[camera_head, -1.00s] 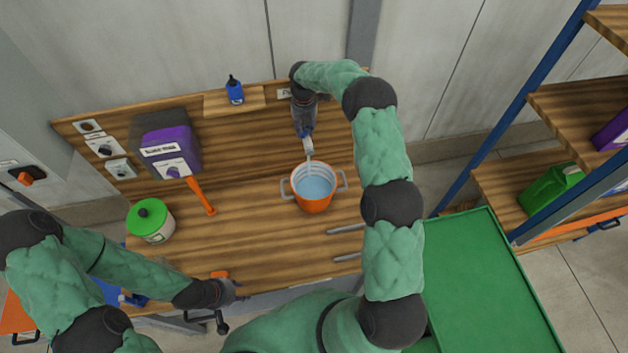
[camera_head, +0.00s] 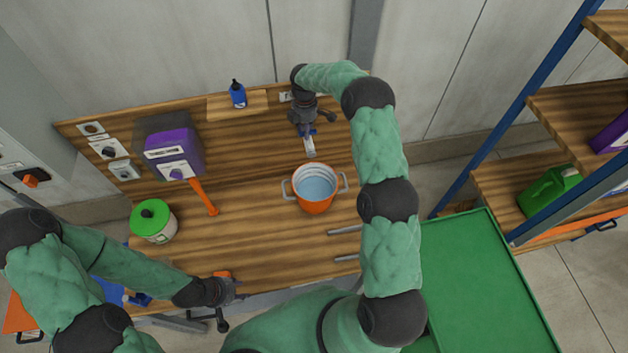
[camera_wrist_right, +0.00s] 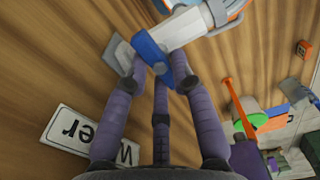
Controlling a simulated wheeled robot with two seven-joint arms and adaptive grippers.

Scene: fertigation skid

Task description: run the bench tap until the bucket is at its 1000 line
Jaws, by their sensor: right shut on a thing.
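The orange bucket (camera_head: 314,204) with two grey side handles stands upright on the bench below the tap. It holds pale blue water (camera_head: 316,188), with light lines on the inner wall above it. I cannot read the lines. The tap (camera_head: 310,149) has a pale spout and a blue lever (camera_wrist_right: 153,55). No stream shows between spout and bucket. My right gripper (camera_head: 309,126) is shut on the blue lever, which shows between its fingers in the right wrist view. My left gripper (camera_head: 232,293) is at the bench's front edge, clear of the bucket; its jaw opening is unclear.
A green-lidded pot (camera_head: 153,221) stands at the bench's left, near a purple-and-grey box (camera_head: 170,150) with an orange lever (camera_head: 204,197). A blue bottle (camera_head: 238,94) sits on a small back shelf. A green tray (camera_head: 485,285) is at the right. The bench's middle is clear.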

